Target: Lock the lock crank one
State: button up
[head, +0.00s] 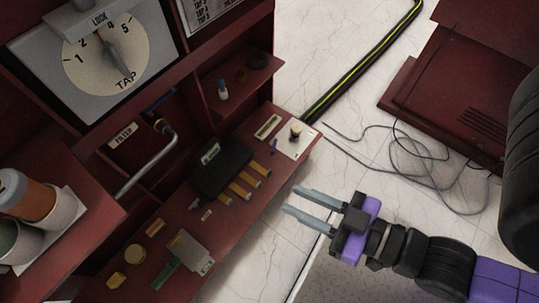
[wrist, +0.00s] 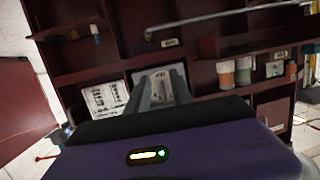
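The tap dial panel (head: 112,75) is at the upper left of the head view, a grey plate with a cream round face marked 1, 2, 4, 5 and TAP. A red-tipped pointer lies on the face. A light grey piece marked LOCK (head: 97,18) sits at the panel's top, partly cut off; I take it as the lock crank, but its state is unclear. My gripper (head: 289,200) is open and empty, right of the shelf and well away from the panel. In the wrist view a pale plate, perhaps this panel, shows behind the fingers (wrist: 160,88).
A dark red shelf (head: 115,285) holds a black box (head: 222,168), several yellow rods and small parts. A bent silver rod (head: 150,162) sticks out below the panel. Orange and white containers (head: 30,197) stand at left.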

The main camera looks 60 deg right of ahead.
jog(key=shift+t, duration=0.8)
jog(key=w, duration=0.2)
jog(key=w+f+b, duration=0.1)
jog(key=w, duration=0.1)
jog(key=w+f, duration=0.1)
jog(key=shift+w+d+f+b, duration=0.2)
jog(key=shift+w+b, duration=0.1)
jog(key=shift+w, duration=0.1)
grip_shut()
jog(key=w+d+f+m+g+h+b, duration=0.1)
jog(key=w+d+f+g+h+b, duration=0.2)
jog(key=w+f, duration=1.05)
jog(key=w+d+f+g+h+b, duration=0.1)
jog(key=w+d+f+g+b, duration=0.3)
jog(key=w+f, duration=0.9)
jog(key=w+d+f+m+g+h, duration=0.1)
jog(key=d+f+m+g+h, duration=0.15)
jog(key=d+f, duration=0.35)
jog(key=s+d+f+m+g, duration=0.3)
jog(key=s+d+f+g, duration=0.1)
jog(key=s, duration=0.4)
jog(key=shift+s+f+g+h+p, duration=0.35)
jog(key=shift+f+g, duration=0.25)
jog(key=shift+g, duration=0.25)
